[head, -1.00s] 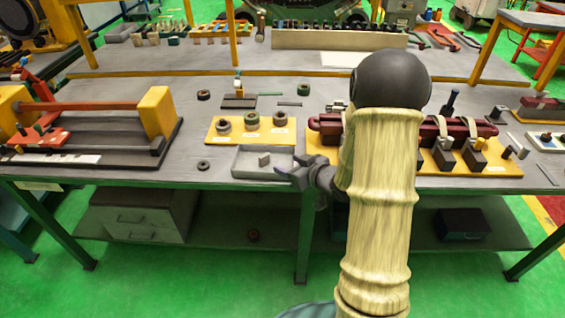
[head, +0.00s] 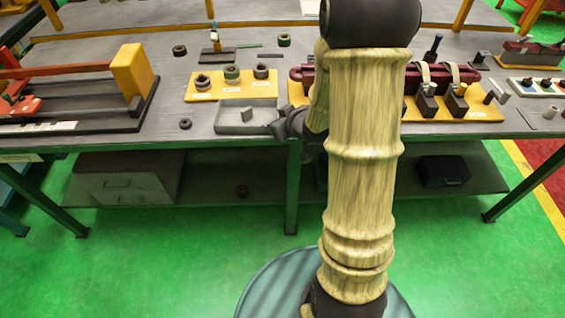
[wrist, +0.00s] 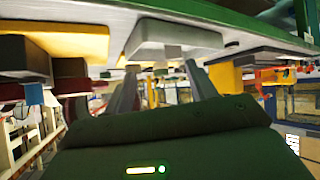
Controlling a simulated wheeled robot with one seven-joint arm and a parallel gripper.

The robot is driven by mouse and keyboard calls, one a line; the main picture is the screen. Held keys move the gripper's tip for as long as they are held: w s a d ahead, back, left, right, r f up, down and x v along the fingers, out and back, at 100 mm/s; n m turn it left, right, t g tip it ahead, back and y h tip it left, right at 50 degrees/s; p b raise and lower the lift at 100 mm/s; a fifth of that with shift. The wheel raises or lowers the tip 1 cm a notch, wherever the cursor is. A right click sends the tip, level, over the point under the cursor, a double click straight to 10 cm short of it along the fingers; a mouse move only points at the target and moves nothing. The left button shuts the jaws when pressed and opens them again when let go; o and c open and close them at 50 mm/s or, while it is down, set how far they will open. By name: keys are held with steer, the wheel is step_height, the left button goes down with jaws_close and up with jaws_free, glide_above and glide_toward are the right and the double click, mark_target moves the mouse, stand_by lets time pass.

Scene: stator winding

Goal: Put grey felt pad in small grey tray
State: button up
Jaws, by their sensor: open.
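The small grey tray (head: 229,122) lies near the front edge of the workbench, left of my arm in the head view. A small grey block that looks like the felt pad (head: 247,114) stands inside it, apart from my gripper. My gripper (head: 282,126) is at the tray's right front corner, open, with nothing seen between its fingers; the head view shows it small and partly behind my arm. In the wrist view, which looks upside down, the spread fingers (wrist: 160,86) point toward the underside-like grey shape of the tray (wrist: 172,36).
A yellow board with several rings (head: 203,94) sits just behind the tray. A yellow fixture with a dark red bar (head: 470,103) lies to the right, partly behind my arm. A loose dark ring (head: 185,124) lies left of the tray, with bare bench around it.

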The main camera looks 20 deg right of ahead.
steer(key=s+a+r+m+g+h, duration=0.1)
steer(key=s+g, duration=0.3)
steer(key=s, duration=0.5)
steer(key=s+a+r+m+g+h, duration=0.1)
steer(key=s+a+g, duration=0.3)
steer(key=s, duration=0.5)
steer(key=shift+s+a+m, duration=0.2)
steer(key=shift+m, duration=0.6)
steer(key=shift+w, duration=0.1)
